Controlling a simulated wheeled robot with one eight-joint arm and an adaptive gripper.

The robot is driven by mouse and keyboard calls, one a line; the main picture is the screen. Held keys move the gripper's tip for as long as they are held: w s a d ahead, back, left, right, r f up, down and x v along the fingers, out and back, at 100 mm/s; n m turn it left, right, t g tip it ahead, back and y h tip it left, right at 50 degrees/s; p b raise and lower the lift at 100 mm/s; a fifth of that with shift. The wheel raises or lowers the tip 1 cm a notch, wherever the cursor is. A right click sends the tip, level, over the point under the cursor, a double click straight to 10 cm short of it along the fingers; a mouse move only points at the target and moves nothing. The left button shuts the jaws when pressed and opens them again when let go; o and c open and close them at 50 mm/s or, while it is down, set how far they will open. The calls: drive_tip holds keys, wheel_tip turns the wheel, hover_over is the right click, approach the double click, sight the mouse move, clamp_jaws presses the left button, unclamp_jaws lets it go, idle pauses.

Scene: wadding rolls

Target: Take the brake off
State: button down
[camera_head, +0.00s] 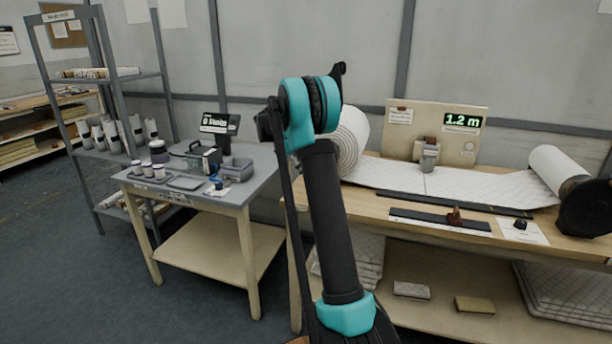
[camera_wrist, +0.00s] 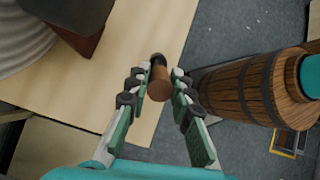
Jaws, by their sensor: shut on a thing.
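In the wrist view my gripper (camera_wrist: 155,84) is shut on a brown, rounded handle (camera_wrist: 160,84) with a dark end, held between the two fingers. The handle is at the edge of the light wooden bench top; I take it for the brake's grip, but its mounting is hidden. The large wadding roll (camera_wrist: 25,40) is at the upper left, beside a dark brown block (camera_wrist: 85,40). In the head view the same roll (camera_head: 351,140) is partly behind my arm, which hides my gripper and the handle.
The bench (camera_head: 370,207) carries a white wadding sheet (camera_head: 430,181), a dark bar with a brown knob (camera_head: 455,216), a black knob (camera_head: 520,225) and a "1.2 m" display (camera_head: 463,121). A smaller roll (camera_head: 556,168) is at right. A grey side table (camera_head: 250,184) stands left; floor before it is clear.

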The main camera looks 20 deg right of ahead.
drive_tip(key=c, duration=1.3)
unclamp_jaws()
drive_tip(key=shift+w+a, duration=0.1)
drive_tip(key=v, duration=1.1)
drive_tip(key=shift+w+a+r, duration=0.15)
drive_tip(key=shift+r, duration=0.25)
drive_tip(key=s+a+f+m+t+y, duration=0.2)
drive_tip(key=s+f+m, duration=0.2)
drive_tip(key=s, duration=0.9)
drive_tip(key=s+a+f+m+t+y, duration=0.2)
drive_tip(key=s+f+m+t, duration=0.1)
drive_tip(key=s+f, duration=0.8)
drive_tip(key=s+a+f+m+t+y, duration=0.1)
drive_tip(key=s+f+m, duration=0.5)
drive_tip(key=s, duration=1)
drive_tip(key=shift+s+a+f+t+y, duration=0.1)
drive_tip(key=shift+a+f+t+y, duration=0.1)
drive_tip(key=shift+f+t+y, duration=0.3)
drive_tip(key=shift+s+a+f+t+y, duration=0.1)
drive_tip(key=shift+a+f+t+y, duration=0.15)
drive_tip(key=shift+t, duration=0.45)
